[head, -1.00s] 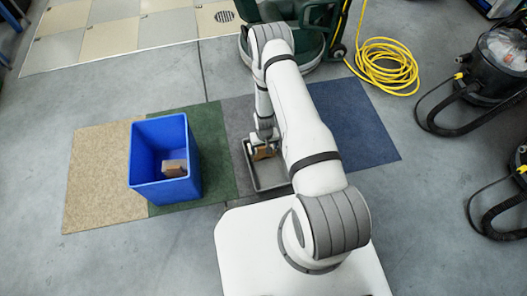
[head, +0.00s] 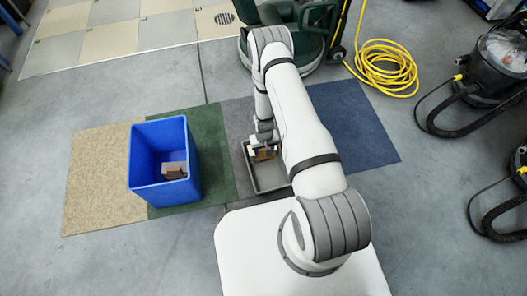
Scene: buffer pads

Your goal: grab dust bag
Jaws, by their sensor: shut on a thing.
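My gripper (head: 264,148) points down over the grey tray (head: 272,186), just left of my arm. It is shut on a small tan-brown thing, seemingly a dust bag (head: 260,156); the fingers and arm hide part of it. I cannot tell whether the bag touches the tray floor. Another brown, box-like thing, perhaps also a dust bag (head: 175,168), lies inside the blue bin (head: 163,191) to the left.
The bin stands across a beige mat (head: 95,185) and a green mat (head: 212,150). A blue mat (head: 355,125) lies right of my arm. A green machine (head: 305,58), a coiled yellow cable (head: 388,66) and black vacuums (head: 492,75) stand beyond.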

